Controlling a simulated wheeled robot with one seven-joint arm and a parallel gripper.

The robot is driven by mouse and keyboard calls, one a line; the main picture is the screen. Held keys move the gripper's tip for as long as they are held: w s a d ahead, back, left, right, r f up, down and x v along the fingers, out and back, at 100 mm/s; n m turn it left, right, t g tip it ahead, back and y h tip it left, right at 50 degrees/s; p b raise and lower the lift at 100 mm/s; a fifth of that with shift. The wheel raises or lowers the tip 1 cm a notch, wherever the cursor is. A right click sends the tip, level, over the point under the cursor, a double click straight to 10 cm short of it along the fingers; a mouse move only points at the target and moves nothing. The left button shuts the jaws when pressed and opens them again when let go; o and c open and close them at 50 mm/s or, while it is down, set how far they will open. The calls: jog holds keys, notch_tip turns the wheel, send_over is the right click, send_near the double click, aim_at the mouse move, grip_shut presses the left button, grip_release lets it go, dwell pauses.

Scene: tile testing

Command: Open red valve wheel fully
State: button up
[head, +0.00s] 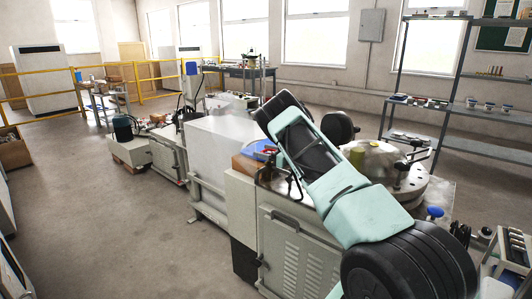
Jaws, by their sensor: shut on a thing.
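No red valve wheel can be made out in the head view. A small red item (268,151) lies by a blue tray (262,145) on the bench, left of my arm; it is too small to identify. My teal and black arm rises from the lower right and crosses in front of the bench. My gripper cannot be seen, and what lies behind the arm is hidden.
A metal bench cabinet (300,252) carries a round machine (405,180) with a domed lid (371,157), right of my arm. A blue knob (435,212) is at its front right. Shelves (485,78) stand at the back right. Open floor (105,215) lies left.

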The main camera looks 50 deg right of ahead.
jog(key=o, duration=1)
jog(key=shift+w+f, duration=0.1)
jog(key=shift+f, duration=0.05)
jog(key=shift+h, duration=0.3)
